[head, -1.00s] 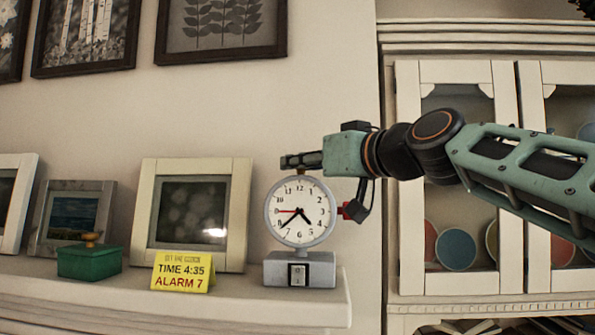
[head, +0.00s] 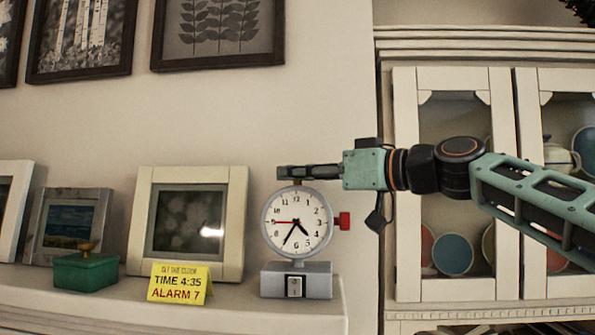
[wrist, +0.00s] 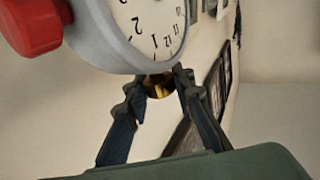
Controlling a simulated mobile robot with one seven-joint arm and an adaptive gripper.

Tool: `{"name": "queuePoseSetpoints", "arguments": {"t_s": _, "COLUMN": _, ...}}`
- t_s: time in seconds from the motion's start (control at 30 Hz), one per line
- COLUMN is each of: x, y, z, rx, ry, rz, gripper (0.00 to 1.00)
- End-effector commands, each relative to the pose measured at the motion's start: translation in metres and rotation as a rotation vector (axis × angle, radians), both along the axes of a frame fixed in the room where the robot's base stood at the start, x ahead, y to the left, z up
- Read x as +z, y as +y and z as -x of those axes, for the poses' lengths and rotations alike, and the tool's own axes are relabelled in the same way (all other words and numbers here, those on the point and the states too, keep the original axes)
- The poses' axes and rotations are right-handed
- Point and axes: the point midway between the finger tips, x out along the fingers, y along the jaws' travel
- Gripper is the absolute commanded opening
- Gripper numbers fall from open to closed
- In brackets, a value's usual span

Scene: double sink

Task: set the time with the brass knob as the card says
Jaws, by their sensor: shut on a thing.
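The round white-faced clock (head: 312,208) stands upright on a grey base on the shelf. Its short black hand points between 4 and 5, its long black hand at about 7, and its red hand at about 9. The brass knob (wrist: 157,88) sits on the clock's top edge, between my gripper's fingers in the wrist view. My gripper (head: 290,172) reaches in level from the right and is shut on this knob, which it mostly hides in the head view. A red knob (head: 345,221) is on the clock's right side. The yellow card (head: 180,284) reads TIME 4:35, ALARM 7.
A green box (head: 86,271) and several framed pictures stand left of the clock on the shelf (head: 240,312). A cream glass-door cabinet (head: 407,240) with dishes is at the right, behind my arm. The shelf ends just right of the clock.

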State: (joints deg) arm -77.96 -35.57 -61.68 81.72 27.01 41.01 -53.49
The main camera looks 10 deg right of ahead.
Motion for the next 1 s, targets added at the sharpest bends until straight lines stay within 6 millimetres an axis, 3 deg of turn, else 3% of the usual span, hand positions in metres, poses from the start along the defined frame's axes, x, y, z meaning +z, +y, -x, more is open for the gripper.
{"name": "queuePoseSetpoints", "arguments": {"t_s": 0.4, "x": -0.0010, "y": -0.0001, "z": 0.0000, "rx": 0.004, "ry": 0.001, "rz": 0.001, "gripper": 0.00}}
{"name": "queuePoseSetpoints", "arguments": {"t_s": 0.43, "x": -0.0010, "y": -0.0001, "z": 0.0001, "rx": 0.004, "ry": 0.001, "rz": 0.001, "gripper": 0.25}}
{"name": "queuePoseSetpoints", "arguments": {"t_s": 0.57, "x": -0.0008, "y": -0.0001, "z": 0.0000, "rx": 0.004, "ry": 0.001, "rz": 0.001, "gripper": 0.39}}
{"name": "queuePoseSetpoints", "arguments": {"t_s": 1.0, "x": -0.0003, "y": -0.0083, "z": 0.0071, "rx": 0.002, "ry": 0.001, "rz": -0.001, "gripper": 0.41}}
